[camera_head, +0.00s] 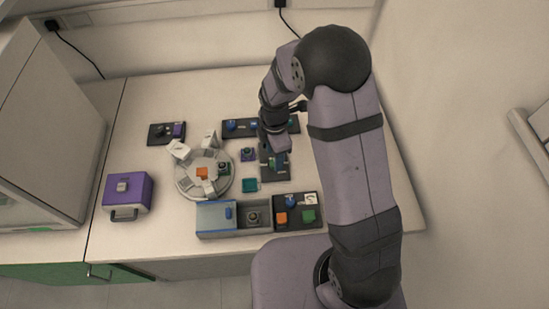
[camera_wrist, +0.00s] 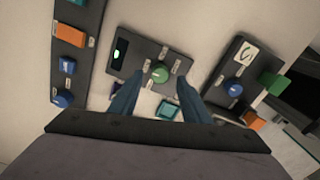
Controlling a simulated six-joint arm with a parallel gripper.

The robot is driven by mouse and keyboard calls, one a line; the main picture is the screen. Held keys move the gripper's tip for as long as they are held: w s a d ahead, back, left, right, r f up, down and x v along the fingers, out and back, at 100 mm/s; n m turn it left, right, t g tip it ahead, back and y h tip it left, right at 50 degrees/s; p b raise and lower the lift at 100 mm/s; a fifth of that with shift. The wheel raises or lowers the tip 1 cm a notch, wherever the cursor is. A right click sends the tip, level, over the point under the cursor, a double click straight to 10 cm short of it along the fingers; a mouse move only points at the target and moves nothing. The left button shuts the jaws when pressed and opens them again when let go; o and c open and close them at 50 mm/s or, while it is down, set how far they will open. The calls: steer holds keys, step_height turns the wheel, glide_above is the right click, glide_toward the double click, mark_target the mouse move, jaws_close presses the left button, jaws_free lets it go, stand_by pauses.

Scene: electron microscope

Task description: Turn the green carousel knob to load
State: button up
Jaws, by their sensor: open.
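The green knob (camera_wrist: 160,73) sits on a dark panel (camera_wrist: 139,53) in the wrist view, with small white labels around it that are too small to read. A slot with a bright green mark (camera_wrist: 118,53) is at the panel's left end. My gripper (camera_wrist: 159,84) is open, its two bluish fingers on either side of the knob in the picture. I cannot tell whether they touch it. In the head view my gripper (camera_head: 279,146) is over the same dark panel (camera_head: 273,178) and largely hides the knob. The round pale carousel (camera_head: 187,187) stands to its left.
A teal square (camera_head: 250,185) lies between carousel and panel. A blue-grey tray (camera_head: 213,219) and a panel with orange and green blocks (camera_head: 312,197) are in front. More control panels (camera_head: 167,141) stand behind. A purple box (camera_head: 129,194) is at left.

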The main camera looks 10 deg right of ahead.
steer(key=shift+r+b, duration=0.35)
steer(key=shift+r, duration=2.1)
